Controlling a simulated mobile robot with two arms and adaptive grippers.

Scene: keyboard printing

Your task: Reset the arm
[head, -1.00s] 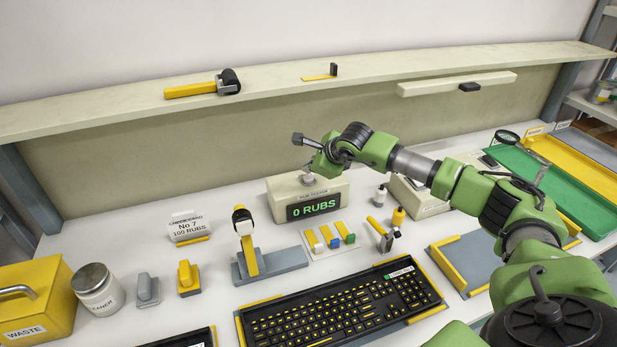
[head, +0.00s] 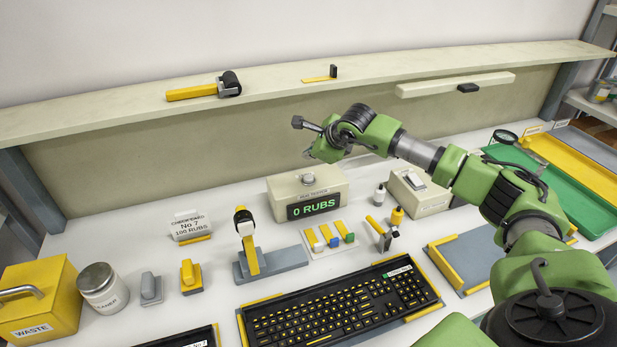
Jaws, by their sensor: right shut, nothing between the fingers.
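My right arm reaches in from the right across the bench. My right gripper (head: 309,140) is shut and empty in the air, above and behind the rub tester (head: 302,189), whose display reads "0 RUBS". The gripper touches nothing that I can make out. The black keyboard (head: 340,305) with yellow legends lies in its yellow-edged holder at the front middle. My left gripper is not in view.
A yellow waste bin (head: 38,298) and a cleaner jar (head: 102,288) stand at the left. A grey stand with a yellow-handled tool (head: 250,252) stands left of the tester. A green tray (head: 560,190) is at the right. A shelf (head: 130,108) runs along the back.

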